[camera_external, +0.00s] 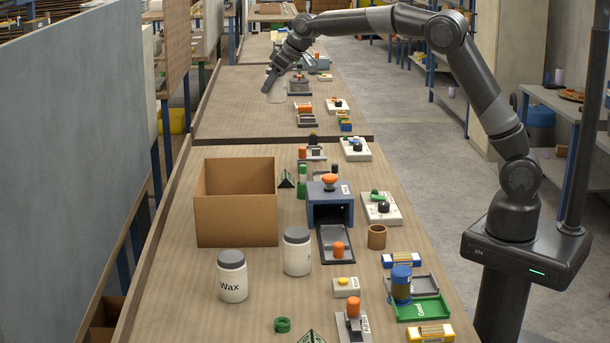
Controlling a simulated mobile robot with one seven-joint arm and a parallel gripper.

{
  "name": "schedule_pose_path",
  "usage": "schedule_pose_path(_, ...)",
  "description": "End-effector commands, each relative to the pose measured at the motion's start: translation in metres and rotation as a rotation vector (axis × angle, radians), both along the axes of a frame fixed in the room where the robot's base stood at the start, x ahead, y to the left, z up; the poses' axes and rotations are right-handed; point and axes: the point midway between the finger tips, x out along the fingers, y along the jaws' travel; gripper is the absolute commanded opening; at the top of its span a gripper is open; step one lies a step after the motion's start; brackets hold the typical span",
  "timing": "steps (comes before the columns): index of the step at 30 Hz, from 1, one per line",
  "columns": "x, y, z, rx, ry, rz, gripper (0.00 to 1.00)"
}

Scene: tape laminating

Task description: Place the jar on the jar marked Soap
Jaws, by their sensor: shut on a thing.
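My gripper (268,84) is far up the picture, over the second table. It is shut on a small pale jar (278,97), partly hidden by the fingers. I cannot tell whether the jar touches the table. A white jar with a grey lid, marked Wax (232,284), stands upright on the near table. Another white jar with a grey lid (297,256) stands upright to its right and a little behind, apart from it. No lettering shows on that second jar, and I can read no Soap mark anywhere.
An open cardboard box (236,220) stands behind the two jars. A blue device (329,212) with an orange knob, a brown cup (377,237) and a green tray (423,308) are to the right. A green tape roll (282,325) lies in front. The near table's left front is clear.

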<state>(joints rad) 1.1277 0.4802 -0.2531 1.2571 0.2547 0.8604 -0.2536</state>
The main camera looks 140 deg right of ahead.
Motion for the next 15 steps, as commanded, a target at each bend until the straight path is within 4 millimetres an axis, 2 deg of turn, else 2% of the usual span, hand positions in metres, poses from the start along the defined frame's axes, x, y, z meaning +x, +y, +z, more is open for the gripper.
schedule_pose_path(2,0.0,0.0,0.015,-0.004,-0.001,-0.001,0.24)
schedule_pose_path(8,0.036,0.025,0.015,0.003,-0.006,0.077,0.24)
schedule_pose_path(13,0.073,0.055,0.016,0.007,-0.01,0.162,0.24)
schedule_pose_path(15,0.094,0.073,0.016,0.009,-0.013,0.212,0.24)
